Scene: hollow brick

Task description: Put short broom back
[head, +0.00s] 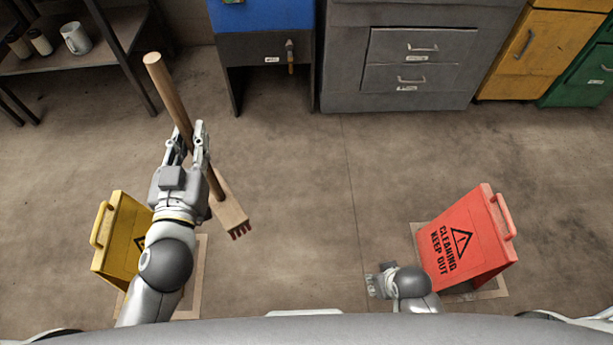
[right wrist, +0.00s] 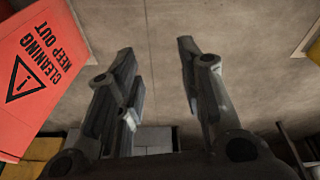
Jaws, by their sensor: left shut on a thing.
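The short broom (head: 172,96) has a light wooden handle and a flat wooden head (head: 230,214) with reddish bristles. In the head view my left gripper (head: 187,145) is shut around the handle. The handle's free end points up and left, and the head hangs to the lower right of the gripper. Part of the handle is hidden by the gripper. My right gripper (head: 377,282) is low beside the red sign; in the right wrist view its fingers (right wrist: 155,58) are apart with nothing between them.
A red cleaning sign (head: 468,240) stands at the right and a yellow sign (head: 122,240) at the left, partly behind my left arm. The middle floor is clear.

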